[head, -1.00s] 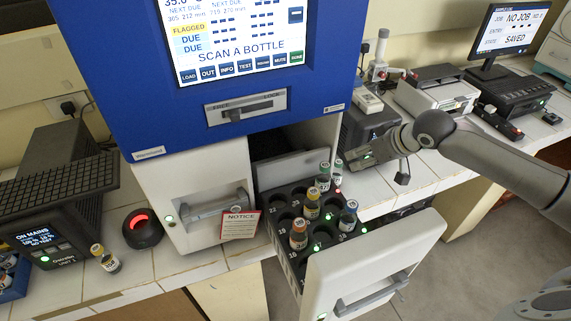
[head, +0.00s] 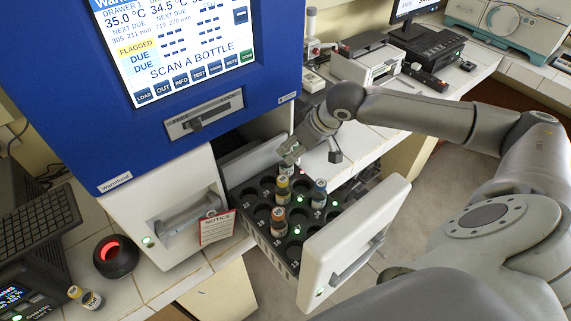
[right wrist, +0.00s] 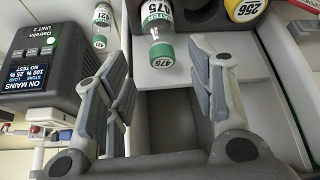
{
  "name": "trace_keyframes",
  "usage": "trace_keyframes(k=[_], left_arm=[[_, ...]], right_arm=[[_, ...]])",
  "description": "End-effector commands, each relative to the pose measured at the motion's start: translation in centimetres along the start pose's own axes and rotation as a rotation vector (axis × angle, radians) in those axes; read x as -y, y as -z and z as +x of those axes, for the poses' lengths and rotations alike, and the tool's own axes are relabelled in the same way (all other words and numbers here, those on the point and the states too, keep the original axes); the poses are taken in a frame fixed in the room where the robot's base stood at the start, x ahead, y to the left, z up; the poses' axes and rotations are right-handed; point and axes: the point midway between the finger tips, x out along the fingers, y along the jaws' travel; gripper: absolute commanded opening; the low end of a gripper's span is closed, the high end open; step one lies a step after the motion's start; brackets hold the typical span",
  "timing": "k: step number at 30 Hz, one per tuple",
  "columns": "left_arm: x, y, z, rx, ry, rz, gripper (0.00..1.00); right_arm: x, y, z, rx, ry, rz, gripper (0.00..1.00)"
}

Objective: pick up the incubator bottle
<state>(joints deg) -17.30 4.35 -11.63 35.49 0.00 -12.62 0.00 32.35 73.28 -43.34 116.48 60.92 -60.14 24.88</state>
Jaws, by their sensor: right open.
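The open drawer (head: 352,240) holds a dark rack with several bottles. My right gripper (head: 292,154) is at the rack's back end and hides most of the bottle there. In the right wrist view the right gripper (right wrist: 163,75) is open and empty. A green-capped bottle labelled 475 (right wrist: 160,34) shows just beyond and between its fingers. A second green-capped bottle (right wrist: 102,25) is farther left, and the yellow-capped bottle 256 (right wrist: 245,10) is at top right. My left gripper is out of view.
The blue incubator (head: 150,140) with its screen stands behind and left of the drawer. A shut drawer with a notice tag (head: 216,227) is beside it. Instruments (head: 368,65) fill the bench behind.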

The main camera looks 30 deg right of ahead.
Motion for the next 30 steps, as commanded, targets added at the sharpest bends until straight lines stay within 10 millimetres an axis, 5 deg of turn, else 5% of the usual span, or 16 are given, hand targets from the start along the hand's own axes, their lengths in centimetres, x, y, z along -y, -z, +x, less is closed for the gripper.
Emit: trace_keyframes(k=[9,17,30], left_arm=[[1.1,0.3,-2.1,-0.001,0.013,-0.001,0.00],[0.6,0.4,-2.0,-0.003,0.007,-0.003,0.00],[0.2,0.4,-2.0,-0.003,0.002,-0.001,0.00]], right_arm=[[0.4,0.1,3.6,0.001,0.002,0.002,0.51],[0.3,0.1,3.9,0.001,0.000,0.000,0.51],[0.3,0.1,3.9,0.000,0.000,0.000,0.00]])
